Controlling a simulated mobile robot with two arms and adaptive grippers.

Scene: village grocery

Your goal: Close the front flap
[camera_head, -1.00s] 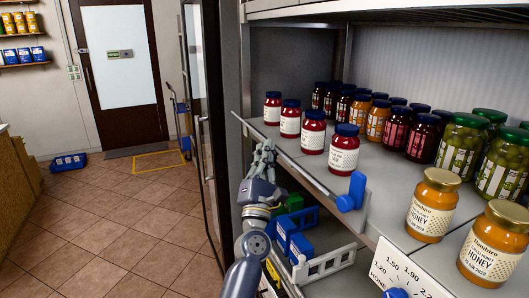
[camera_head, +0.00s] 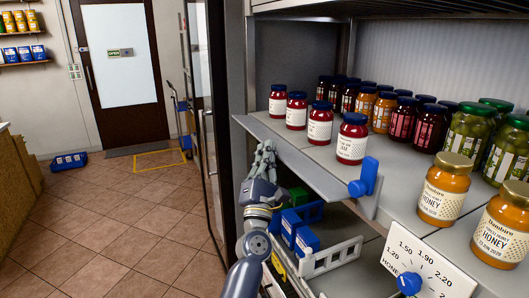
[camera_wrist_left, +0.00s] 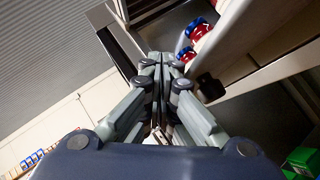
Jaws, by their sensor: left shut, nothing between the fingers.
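The front flap (camera_head: 300,165) is a long grey panel along the front edge of the jar shelf. It hangs out from the shelf and looks open, though its exact angle is hard to tell. A blue handle (camera_head: 364,178) stands at its near end. My left gripper (camera_head: 265,148) is shut and empty, fingers pointing up, beside the flap's outer side towards its far end. I cannot tell whether it touches the flap. In the left wrist view the closed fingers (camera_wrist_left: 161,62) point towards the shelf. My right gripper is not in view.
Red jam jars (camera_head: 320,124) stand just behind the flap, with honey jars (camera_head: 445,190) to the right. A white price dial (camera_head: 430,265) is at the near shelf edge. A white bin (camera_head: 333,258) with blue boxes is below. Open floor (camera_head: 110,225) lies left.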

